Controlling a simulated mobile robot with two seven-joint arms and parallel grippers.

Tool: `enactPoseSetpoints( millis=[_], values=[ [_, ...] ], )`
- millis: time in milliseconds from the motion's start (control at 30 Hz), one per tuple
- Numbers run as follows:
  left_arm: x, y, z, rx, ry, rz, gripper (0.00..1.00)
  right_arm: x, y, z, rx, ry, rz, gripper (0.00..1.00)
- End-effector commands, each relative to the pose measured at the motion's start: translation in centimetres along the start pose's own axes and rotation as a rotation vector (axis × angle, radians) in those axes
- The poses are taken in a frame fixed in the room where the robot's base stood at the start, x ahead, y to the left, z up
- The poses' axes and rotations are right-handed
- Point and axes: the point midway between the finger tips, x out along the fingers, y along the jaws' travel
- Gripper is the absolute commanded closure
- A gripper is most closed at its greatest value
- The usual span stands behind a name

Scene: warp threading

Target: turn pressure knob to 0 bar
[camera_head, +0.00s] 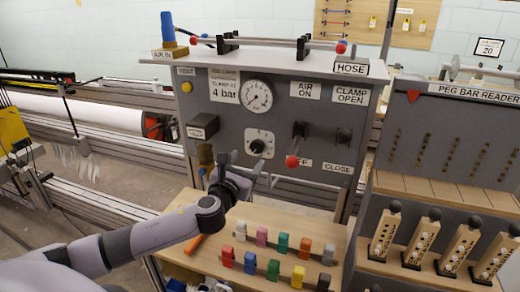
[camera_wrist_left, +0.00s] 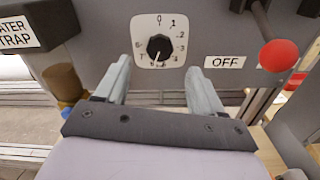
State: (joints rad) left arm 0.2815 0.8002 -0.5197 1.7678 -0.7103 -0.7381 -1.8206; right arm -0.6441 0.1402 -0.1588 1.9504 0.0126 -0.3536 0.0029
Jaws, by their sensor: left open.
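The black pressure knob (camera_head: 257,146) sits on a white dial plate in the middle of the grey panel, below the round gauge (camera_head: 257,95). In the left wrist view the knob (camera_wrist_left: 160,47) is on the plate (camera_wrist_left: 142,30) with 0 at the top and numbers running clockwise. Its white mark seems to point to the lower left; the exact number is too small to read. My left gripper (camera_head: 241,165) is in front of the panel just below the knob. In the wrist view its fingers (camera_wrist_left: 159,85) are open and empty, apart from the knob. My right gripper is not seen.
A red-tipped lever (camera_head: 292,161) stands right of the knob, by the OFF label. A brass-coloured part (camera_head: 205,153) hangs to the left below the water trap. Coloured blocks (camera_head: 264,236) sit on a wooden board below. The peg bar reader (camera_head: 440,150) is at the right.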

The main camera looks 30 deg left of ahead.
Motion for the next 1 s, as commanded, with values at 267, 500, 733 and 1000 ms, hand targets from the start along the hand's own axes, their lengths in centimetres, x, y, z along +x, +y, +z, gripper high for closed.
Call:
enactPoseSetpoints(
  millis=[267, 500, 733, 1000],
  values=[
    [3.2, 0.0, 0.0, -0.005, 0.001, 0.002, 0.32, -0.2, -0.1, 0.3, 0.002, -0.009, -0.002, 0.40],
    [5.7, -0.1, 0.0, -0.007, 0.001, 0.000, 0.32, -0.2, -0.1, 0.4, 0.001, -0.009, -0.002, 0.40],
    [6.6, -0.1, 0.0, -0.006, 0.002, -0.002, 0.32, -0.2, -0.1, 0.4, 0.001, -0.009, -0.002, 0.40],
    [6.6, -0.1, -0.1, -0.006, 0.002, -0.002, 0.35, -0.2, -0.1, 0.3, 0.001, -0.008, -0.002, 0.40]
  ],
)
